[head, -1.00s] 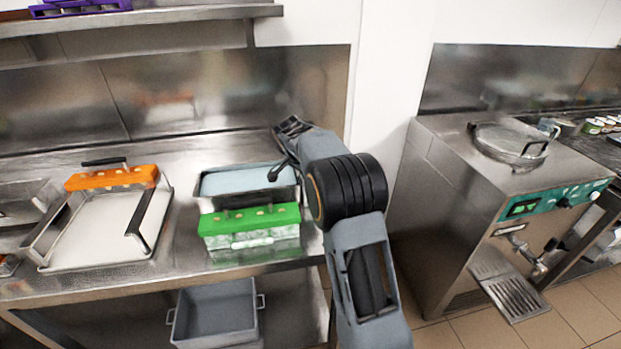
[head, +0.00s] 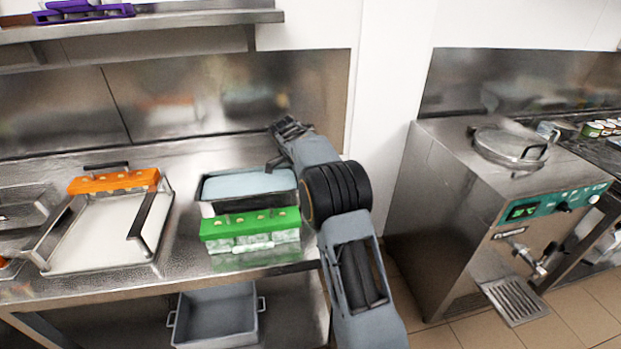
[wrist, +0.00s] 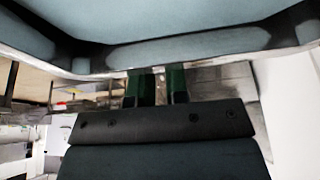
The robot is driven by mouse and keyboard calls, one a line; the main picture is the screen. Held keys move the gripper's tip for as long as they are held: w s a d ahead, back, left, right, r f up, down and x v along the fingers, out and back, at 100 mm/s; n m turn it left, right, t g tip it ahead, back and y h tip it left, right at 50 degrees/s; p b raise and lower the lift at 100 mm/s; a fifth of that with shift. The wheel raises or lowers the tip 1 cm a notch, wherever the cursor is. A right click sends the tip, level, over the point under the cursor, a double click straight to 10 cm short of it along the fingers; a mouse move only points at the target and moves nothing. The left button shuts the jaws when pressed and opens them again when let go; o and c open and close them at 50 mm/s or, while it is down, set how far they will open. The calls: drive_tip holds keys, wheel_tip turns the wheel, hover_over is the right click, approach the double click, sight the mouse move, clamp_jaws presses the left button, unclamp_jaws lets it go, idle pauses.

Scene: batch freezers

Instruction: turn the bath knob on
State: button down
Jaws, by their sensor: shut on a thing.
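The bath is a steel-rimmed tub (head: 203,190) with pale blue content, on the steel counter behind a green-topped rack of cups. My gripper (head: 273,163) is low at the bath's right rear corner, largely hidden by my own arm in the head view. In the wrist view, its two dark green fingers (wrist: 161,86) are close together below a metal edge. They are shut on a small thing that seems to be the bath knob. The knob cannot be made out clearly, and its turn position does not show.
The green-topped rack (head: 250,223) stands in front of the bath. A steel tray (head: 98,268) with an orange-topped rack (head: 113,181) is to the left. A grey bin (head: 215,317) is below. A batch freezer (head: 440,200) stands at the right, across a gap.

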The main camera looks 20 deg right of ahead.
drive_tip(key=shift+s+f, duration=0.1)
drive_tip(key=shift+f, duration=0.2)
drive_tip(key=c, duration=1.1)
unclamp_jaws()
drive_tip(key=shift+r, duration=0.1)
drive_tip(key=shift+r, duration=0.1)
drive_tip(key=p+v, duration=0.1)
drive_tip(key=v, duration=1.2)
drive_tip(key=shift+a+r, duration=0.1)
drive_tip(key=shift+r, duration=0.15)
